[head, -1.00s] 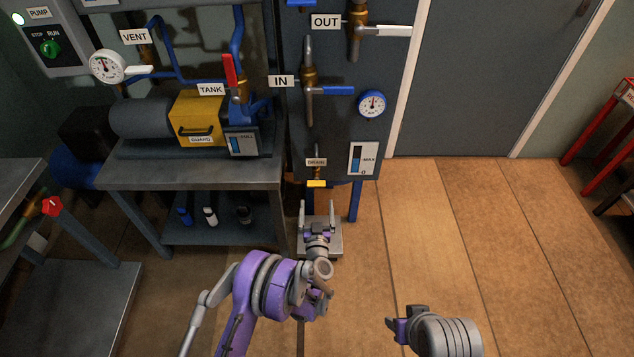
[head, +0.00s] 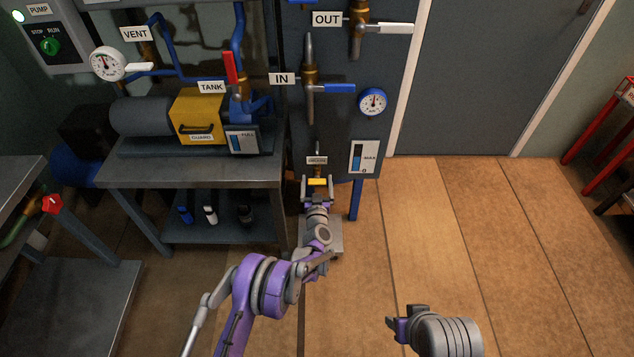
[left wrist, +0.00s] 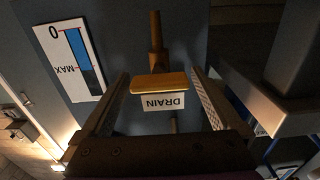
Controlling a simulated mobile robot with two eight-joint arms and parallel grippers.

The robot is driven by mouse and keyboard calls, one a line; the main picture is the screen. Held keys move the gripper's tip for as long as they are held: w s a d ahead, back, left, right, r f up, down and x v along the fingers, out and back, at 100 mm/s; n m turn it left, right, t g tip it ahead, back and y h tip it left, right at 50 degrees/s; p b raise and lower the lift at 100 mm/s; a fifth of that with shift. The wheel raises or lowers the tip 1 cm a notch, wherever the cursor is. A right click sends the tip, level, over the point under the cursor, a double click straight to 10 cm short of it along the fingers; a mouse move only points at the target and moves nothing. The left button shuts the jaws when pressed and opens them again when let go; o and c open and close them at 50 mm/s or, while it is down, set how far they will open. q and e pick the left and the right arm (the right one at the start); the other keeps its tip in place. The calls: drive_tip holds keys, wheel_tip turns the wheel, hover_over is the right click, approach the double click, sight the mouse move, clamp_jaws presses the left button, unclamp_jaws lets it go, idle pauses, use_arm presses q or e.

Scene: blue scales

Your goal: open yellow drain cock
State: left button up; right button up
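The yellow drain cock handle (head: 318,182) is on the dark tank below the DRAIN label (head: 317,160). In the left wrist view the yellow handle (left wrist: 159,83) lies crosswise on a brass stem, in front of the DRAIN label (left wrist: 163,102). My left gripper (head: 317,184) is open, with a finger on each side of the handle and visible gaps between. In the left wrist view the left gripper (left wrist: 160,105) also shows open, with the handle between the fingertips. My right gripper (head: 392,323) is low at the right, away from the tank; its finger opening is unclear.
A metal bench (head: 190,172) with a pump and yellow guard (head: 197,117) stands left of the tank. A blue tank leg (head: 355,202) is right of my left gripper. The IN valve's blue handle (head: 340,88) is above. Wooden floor (head: 450,220) is clear at right.

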use_arm(q)
drive_tip(key=c, duration=1.1)
drive_tip(key=n+b, duration=0.2)
drive_tip(key=n, duration=0.1)
drive_tip(key=shift+f+n+b, duration=0.15)
drive_tip(key=shift+n+b, duration=0.15)
drive_tip(key=n+b, duration=0.2)
drive_tip(key=n, duration=0.2)
drive_tip(key=shift+a, duration=0.1)
drive_tip(key=n+b, duration=0.1)
drive_tip(key=n, duration=0.4)
drive_tip(key=n+b, duration=0.1)
drive_tip(key=n, duration=0.4)
drive_tip(key=shift+b, duration=0.4)
drive_tip(key=shift+n, duration=0.3)
